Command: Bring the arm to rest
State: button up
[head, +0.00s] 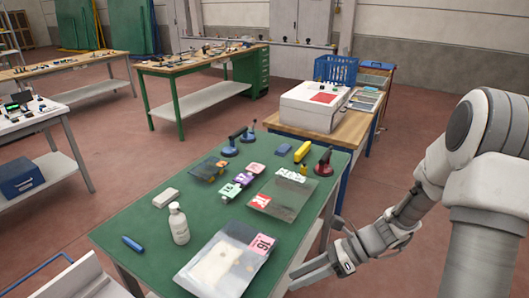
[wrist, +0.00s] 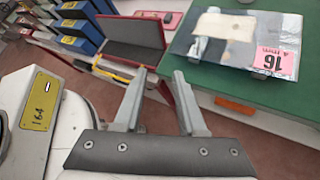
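My gripper (head: 314,252) is off the right edge of the green-topped table (head: 141,222), low beside its near right corner. In the wrist view my gripper (wrist: 159,77) has its two fingers apart with nothing between them; red floor shows in the gap. My arm reaches down to it from the right in the head view.
The table holds a white bottle (head: 179,224), a blue marker (head: 132,244), a second glass plate (head: 285,197) and suction cups (head: 324,161). A white machine (head: 314,105) stands on a wooden bench behind. Red floor is open at the right.

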jog(key=s+d+r+n+t+h, duration=0.3)
jog(key=s+r+n+h, duration=0.2)
jog(key=r+n, duration=0.5)
jog(key=s+d+r+n+t+h, duration=0.2)
jog(key=s+r+n+t+h, duration=0.2)
jog(key=r+n, duration=0.7)
jog(key=shift+s+d+n+h, duration=0.3)
jog(key=shift+s+d+h, duration=0.1)
jog(key=shift+s+h, duration=0.9)
